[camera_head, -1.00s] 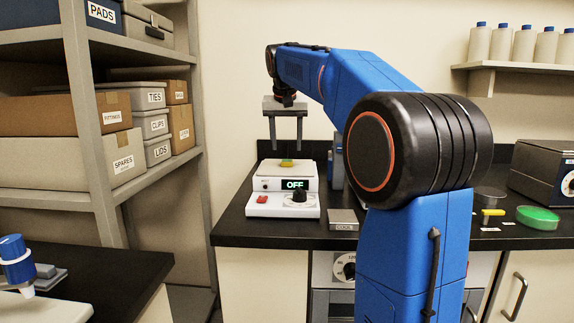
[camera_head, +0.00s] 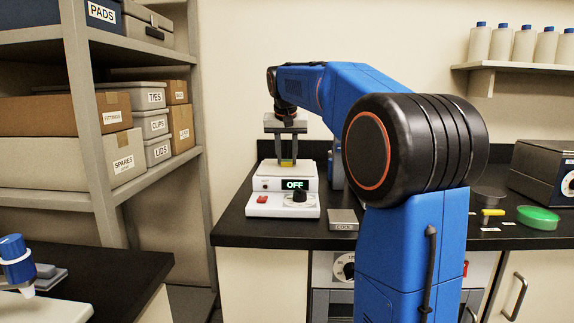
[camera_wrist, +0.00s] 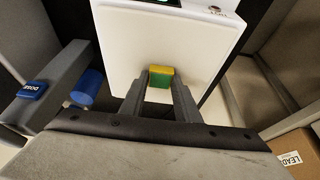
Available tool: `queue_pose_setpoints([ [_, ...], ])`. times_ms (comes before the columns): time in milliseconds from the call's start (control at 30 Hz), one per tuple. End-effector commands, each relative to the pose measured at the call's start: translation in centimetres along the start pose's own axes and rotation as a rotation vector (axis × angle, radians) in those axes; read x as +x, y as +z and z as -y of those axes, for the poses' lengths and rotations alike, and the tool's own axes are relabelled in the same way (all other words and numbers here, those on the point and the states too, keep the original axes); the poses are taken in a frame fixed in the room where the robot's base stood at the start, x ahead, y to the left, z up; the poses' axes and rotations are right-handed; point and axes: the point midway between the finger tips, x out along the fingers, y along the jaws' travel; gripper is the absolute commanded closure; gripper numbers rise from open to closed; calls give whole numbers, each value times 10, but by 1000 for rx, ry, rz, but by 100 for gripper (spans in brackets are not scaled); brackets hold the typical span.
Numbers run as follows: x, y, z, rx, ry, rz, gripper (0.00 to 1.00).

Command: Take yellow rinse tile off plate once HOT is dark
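The yellow rinse tile (camera_wrist: 161,70), yellow above and green below, sits between my fingertips in the wrist view. In the head view the tile (camera_head: 287,163) shows small on top of the white plate (camera_head: 308,178). The plate's display (camera_head: 295,184) reads OFF in green; I see no lit HOT sign. My gripper (camera_head: 288,158) points down over the plate, and its fingers close in on both sides of the tile. In the wrist view my gripper (camera_wrist: 161,80) appears shut on it. The tile appears still at the plate's surface.
The plate's base has a red switch (camera_head: 262,199) and a black knob (camera_head: 299,195). A grey block labelled COOL (camera_head: 343,219) lies to its right on the black bench. A green dish (camera_head: 538,217) lies farther right. A shelf with boxes (camera_head: 100,165) stands left.

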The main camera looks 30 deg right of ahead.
Motion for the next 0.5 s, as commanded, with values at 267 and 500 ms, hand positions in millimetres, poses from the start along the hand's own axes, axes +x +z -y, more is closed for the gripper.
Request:
queue_pose_setpoints([
  [267,-1,0,0,0,0,0,96],
  [500,-22,-9,0,1,-1,-2,96],
])
